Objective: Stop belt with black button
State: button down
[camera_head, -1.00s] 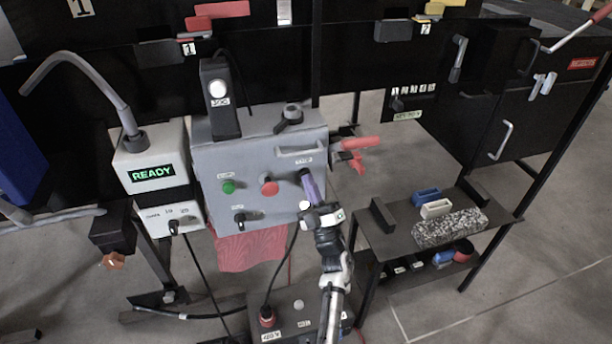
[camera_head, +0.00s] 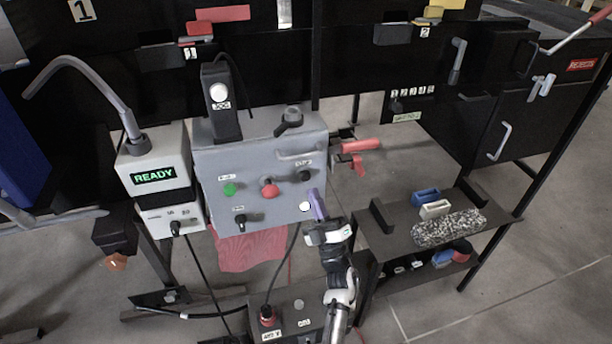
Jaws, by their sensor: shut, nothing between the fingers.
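The black button (camera_head: 305,176) is on the right side of the grey control box's (camera_head: 215,165) front face, under a small label that seems to read STOP. It is in full view and nothing covers it. My gripper (camera_head: 316,197) has purple fingers, held together and empty. Its tips are below and slightly right of the black button in the picture, with a visible gap. How far they stand off the box face I cannot tell.
On the same face are a red button (camera_head: 269,188), a green button (camera_head: 230,190), a black switch (camera_head: 240,221) and a white round spot (camera_head: 305,207) beside my fingers. A READY display box (camera_head: 152,160) stands left. A red-handled lever (camera_head: 360,145) juts out right.

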jog(key=shift+s+d, duration=0.2)
jog(key=shift+s, duration=0.4)
jog(key=shift+s+d, duration=0.2)
jog(key=shift+s, duration=0.35)
jog(key=shift+f, duration=0.1)
